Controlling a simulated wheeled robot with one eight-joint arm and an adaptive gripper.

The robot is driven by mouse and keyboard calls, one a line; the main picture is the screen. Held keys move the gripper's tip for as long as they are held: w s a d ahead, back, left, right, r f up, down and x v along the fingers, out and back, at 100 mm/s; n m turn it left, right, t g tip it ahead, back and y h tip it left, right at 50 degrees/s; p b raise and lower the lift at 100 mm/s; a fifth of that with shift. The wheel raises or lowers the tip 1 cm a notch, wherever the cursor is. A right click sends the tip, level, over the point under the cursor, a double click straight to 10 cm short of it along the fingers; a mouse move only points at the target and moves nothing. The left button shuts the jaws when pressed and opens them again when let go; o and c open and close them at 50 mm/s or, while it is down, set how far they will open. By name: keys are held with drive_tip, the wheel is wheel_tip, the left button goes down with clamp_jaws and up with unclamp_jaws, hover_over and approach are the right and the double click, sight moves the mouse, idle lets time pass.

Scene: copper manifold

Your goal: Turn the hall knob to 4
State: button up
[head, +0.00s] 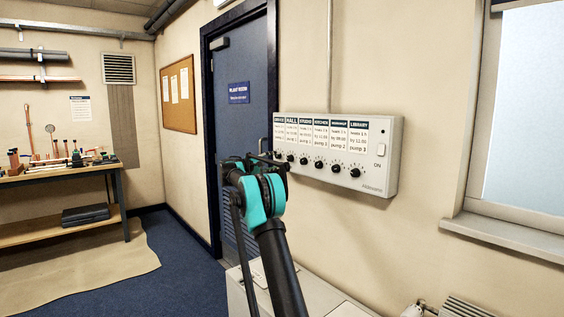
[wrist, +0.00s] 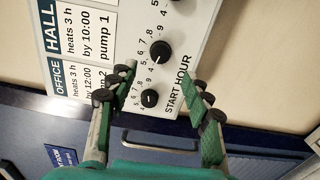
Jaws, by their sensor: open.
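The hall knob (wrist: 160,50) is a round black dial on the white control panel (head: 390,150). In the wrist view it lies just beyond my fingertips, level with the HALL label (wrist: 50,28). Its pointer setting is too small to read surely. In the head view the hall knob (head: 291,158) is second from the left, close beside my gripper (head: 268,158). My gripper (wrist: 160,72) is open and empty, with one finger on each side. The office knob (wrist: 150,98) shows between the fingers. I cannot tell whether the fingers touch the panel.
More knobs continue to the right along the panel, with an ON switch (head: 381,149) at its right end. A blue door (head: 240,125) with a handle stands left of the panel. A window sill (head: 510,236) juts out at right. A workbench (head: 60,178) stands far left.

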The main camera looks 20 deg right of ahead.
drive_tip(key=shift+v, duration=2.6)
drive_tip(key=s+a+f+m+y, duration=0.1)
drive_tip(key=s+a+f+y, duration=0.4)
drive_tip(key=s+f, duration=0.7)
drive_tip(key=s+a+f+m+g+y, duration=0.1)
drive_tip(key=s+a+f+y, duration=0.5)
drive_tip(key=s, duration=2.3)
drive_tip(key=s+a+f+m+g+y, duration=0.1)
drive_tip(key=s+a+f+y, duration=0.5)
drive_tip(key=s+f, duration=1.2)
drive_tip(key=shift+s+f+m, duration=0.25)
drive_tip(key=shift+s+m, duration=0.35)
drive_tip(key=shift+s, duration=0.6)
drive_tip(key=shift+o, duration=0.2)
drive_tip(key=shift+w+r, duration=0.1)
